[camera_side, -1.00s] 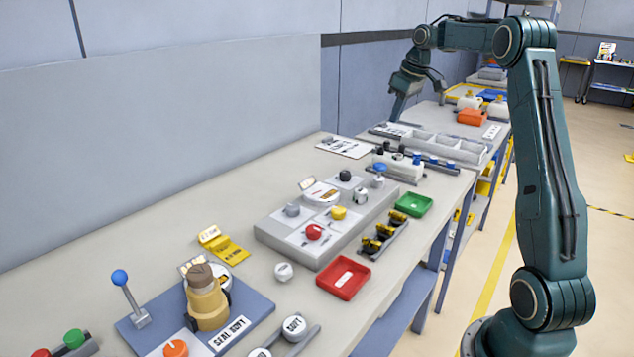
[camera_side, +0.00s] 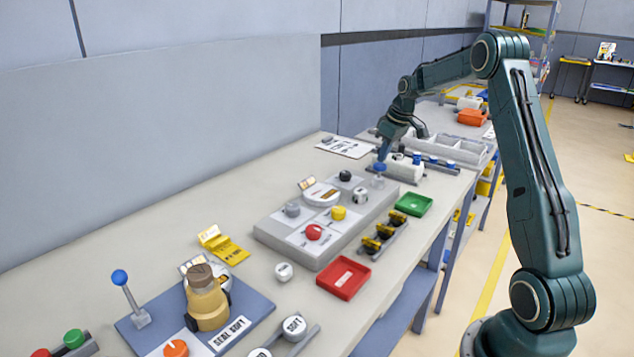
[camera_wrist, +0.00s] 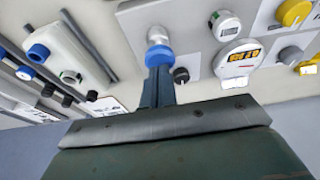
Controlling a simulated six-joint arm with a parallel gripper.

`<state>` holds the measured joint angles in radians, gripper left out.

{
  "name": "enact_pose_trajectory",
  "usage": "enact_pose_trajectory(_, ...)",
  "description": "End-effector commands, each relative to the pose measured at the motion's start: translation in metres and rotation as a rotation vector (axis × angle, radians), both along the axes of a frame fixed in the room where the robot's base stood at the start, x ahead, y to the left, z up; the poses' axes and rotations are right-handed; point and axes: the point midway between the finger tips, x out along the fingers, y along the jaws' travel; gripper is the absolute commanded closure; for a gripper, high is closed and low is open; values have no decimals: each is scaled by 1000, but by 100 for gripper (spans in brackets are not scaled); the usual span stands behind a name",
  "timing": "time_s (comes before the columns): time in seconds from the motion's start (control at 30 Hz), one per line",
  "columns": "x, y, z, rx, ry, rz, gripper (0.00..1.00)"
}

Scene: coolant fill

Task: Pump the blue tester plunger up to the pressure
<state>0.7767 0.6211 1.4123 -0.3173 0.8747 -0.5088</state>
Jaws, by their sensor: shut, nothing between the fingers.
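The blue tester plunger (camera_side: 379,167) stands upright near the far end of the grey raised panel (camera_side: 330,225). In the wrist view its blue cap (camera_wrist: 158,57) sits on a white-grey stem, right at my fingertips. My gripper (camera_side: 384,156) points down over the plunger, its fingers shut with nothing between them. The fingertips (camera_wrist: 158,72) look to be at or just above the cap; whether they touch it I cannot tell. A round white gauge (camera_wrist: 238,62) with a yellow-orange label sits on the panel. A smaller display dial (camera_wrist: 226,26) is near it.
A white cylinder block (camera_side: 400,168) and a rail with blue and black caps (camera_side: 440,162) lie just beyond the plunger. A green tray (camera_side: 411,205) and a red tray (camera_side: 343,279) sit along the front edge. Yellow and red knobs stand on the panel.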

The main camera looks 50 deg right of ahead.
Motion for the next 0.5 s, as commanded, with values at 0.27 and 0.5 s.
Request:
enact_pose_trajectory(0.27, 0, 0, -6, 0, 1, 0, 100)
enact_pose_trajectory(0.5, 0, 0, -7, 1, 1, -1, 100)
